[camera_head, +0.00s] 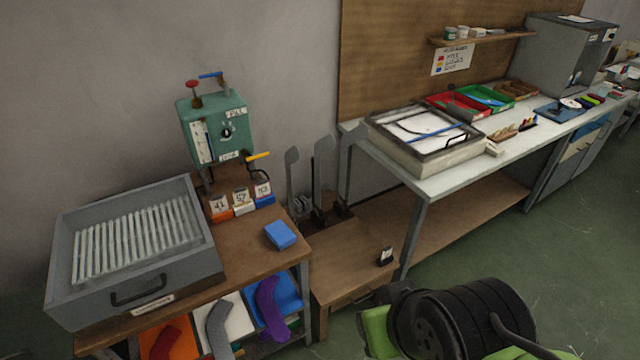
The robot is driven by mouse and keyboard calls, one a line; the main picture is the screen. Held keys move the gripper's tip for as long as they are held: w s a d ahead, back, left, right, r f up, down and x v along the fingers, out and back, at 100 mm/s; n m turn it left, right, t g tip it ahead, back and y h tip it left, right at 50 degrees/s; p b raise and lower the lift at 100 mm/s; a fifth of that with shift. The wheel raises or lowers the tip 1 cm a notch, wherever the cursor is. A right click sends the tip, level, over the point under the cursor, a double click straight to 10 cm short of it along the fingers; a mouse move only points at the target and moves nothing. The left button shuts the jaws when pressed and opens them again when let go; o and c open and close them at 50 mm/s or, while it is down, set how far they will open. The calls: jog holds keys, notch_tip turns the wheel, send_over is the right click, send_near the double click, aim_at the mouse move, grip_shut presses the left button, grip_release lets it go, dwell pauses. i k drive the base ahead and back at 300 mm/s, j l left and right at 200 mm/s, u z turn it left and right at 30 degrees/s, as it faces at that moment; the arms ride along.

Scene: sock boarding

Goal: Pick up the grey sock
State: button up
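The grey sock (217,327) hangs or lies against a white bin or panel (236,308) under the front of the left wooden bench, its lower end near the bottom edge of the picture. A red sock (166,342) is to its left on an orange panel (150,338). A purple sock (270,305) is to its right on a blue panel (287,286). Nothing touches the grey sock from the front. My gripper cannot be made out in this view.
A grey ribbed tray (130,295) and a blue block (281,234) sit on the left bench (240,245). A teal machine (215,125) stands behind. Upright foot-shaped boards (322,165) stand right of it. A white-topped bench (440,180) runs right. Green floor (560,240) is clear there.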

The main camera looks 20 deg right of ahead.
aim_at(221, 349)
jog(key=u, duration=0.45)
jog(key=k+l+u, duration=0.1)
jog(key=u, duration=0.35)
jog(key=k+u, duration=0.1)
jog(key=u, duration=0.35)
jog(key=k+u, duration=0.1)
jog(key=u, duration=0.3)
jog(key=k+u, duration=0.1)
jog(key=u, duration=0.35)
jog(key=j+u, duration=0.1)
jog(key=u, duration=0.35)
